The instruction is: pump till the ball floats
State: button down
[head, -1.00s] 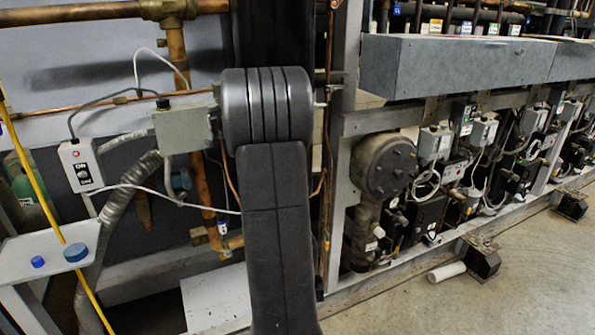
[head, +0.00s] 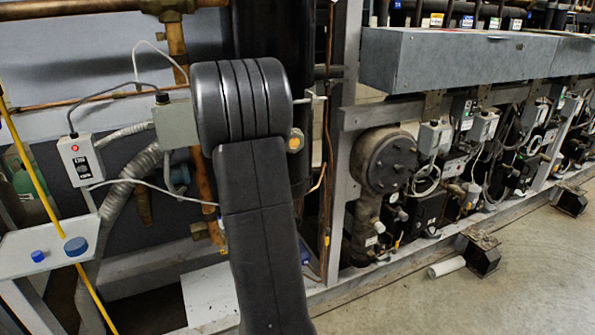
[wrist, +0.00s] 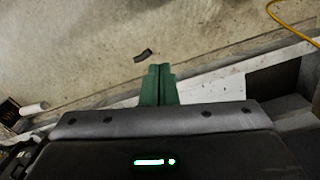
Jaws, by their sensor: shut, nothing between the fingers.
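My gripper (wrist: 158,75) shows in the wrist view as two green fingers side by side, shut and empty, above the concrete floor. In the head view my dark arm crosses the middle and the gripper itself does not show. I cannot make out a ball or a pump for certain. A small round orange-centred fitting (head: 296,141) peeks out just right of my arm; I cannot tell what it is. A grey control box (head: 80,160) with a red light and a black switch hangs at the left. My arm hides part of the pipework.
A pale shelf (head: 22,262) with two blue caps (head: 75,246) and a yellow pole (head: 50,190) stand at the left. Compressors (head: 385,160) line the rack at right. A white cylinder (head: 447,269) lies on open floor. A dark scrap (wrist: 142,55) lies on the floor.

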jog(key=shift+s+a+p, duration=0.2)
jog(key=shift+s+a, duration=2.1)
jog(key=shift+a, duration=3.3)
jog(key=shift+s+a+p, duration=0.25)
jog(key=shift+s+a, duration=2.1)
jog(key=shift+a, duration=3.25)
jog(key=shift+s+a+p, duration=0.2)
jog(key=shift+s+a, duration=2.1)
jog(key=shift+a, duration=3.3)
jog(key=shift+s+a, duration=0.3)
jog(key=shift+a, duration=0.4)
jog(key=shift+f, duration=0.1)
